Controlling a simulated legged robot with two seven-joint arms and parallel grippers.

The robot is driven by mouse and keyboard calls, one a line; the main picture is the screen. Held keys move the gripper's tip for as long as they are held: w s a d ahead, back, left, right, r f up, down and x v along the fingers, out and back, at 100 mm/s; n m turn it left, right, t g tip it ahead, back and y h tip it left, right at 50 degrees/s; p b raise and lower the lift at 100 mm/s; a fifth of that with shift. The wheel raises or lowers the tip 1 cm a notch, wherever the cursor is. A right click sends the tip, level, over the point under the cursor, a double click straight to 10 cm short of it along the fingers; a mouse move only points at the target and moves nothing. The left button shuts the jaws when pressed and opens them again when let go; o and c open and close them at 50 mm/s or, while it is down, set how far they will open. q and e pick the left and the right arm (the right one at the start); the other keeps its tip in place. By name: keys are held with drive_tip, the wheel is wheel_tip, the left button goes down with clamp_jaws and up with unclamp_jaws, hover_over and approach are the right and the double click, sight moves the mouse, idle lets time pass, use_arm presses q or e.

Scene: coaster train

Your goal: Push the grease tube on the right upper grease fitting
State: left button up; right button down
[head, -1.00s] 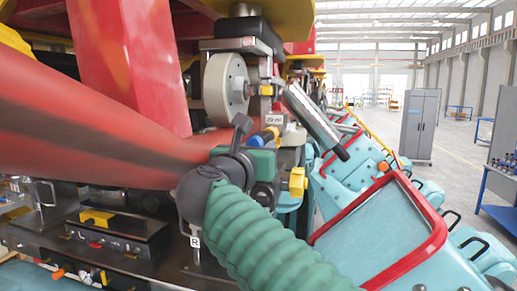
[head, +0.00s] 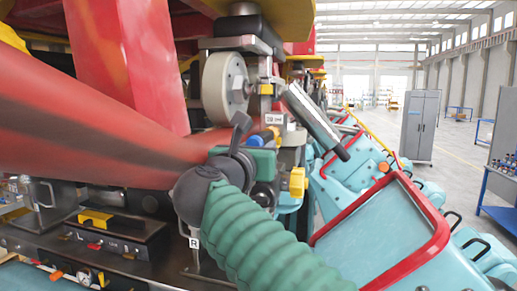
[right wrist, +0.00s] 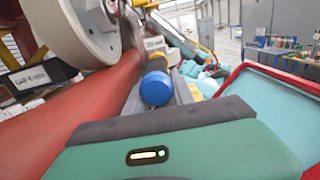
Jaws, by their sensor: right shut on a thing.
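My right gripper (head: 270,156) has a green body and reaches in beneath the pale wheel. It is shut on the grease tube, whose round blue end (head: 261,138) shows just above the gripper; an orange part shows beside it. In the right wrist view the blue end of the grease tube (right wrist: 156,89) faces the camera beyond the green gripper body (right wrist: 180,152). The fingertips are mostly hidden. The tube's far end is hidden, so I cannot tell whether it touches a fitting. A small white label (head: 275,118) sits just above the tube. My left gripper is out of view.
The pale wheel (head: 224,87) is close above my gripper. A thick red rail tube (head: 90,130) runs along the left. A silver cylinder (head: 315,118) slopes down at the right. Teal, red-rimmed train seats (head: 385,240) stand right of my arm. The hall floor beyond is open.

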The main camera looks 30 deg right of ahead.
drive_tip(key=shift+b+v, duration=0.6)
drive_tip(key=shift+v, duration=0.45)
drive_tip(key=b+v, duration=0.1)
drive_tip(key=v, duration=0.4)
drive_tip(key=shift+s+d+r+b, duration=0.1)
drive_tip(key=shift+r+b, duration=0.05)
drive_tip(key=shift+b, duration=0.2)
drive_tip(key=shift+d, duration=0.15)
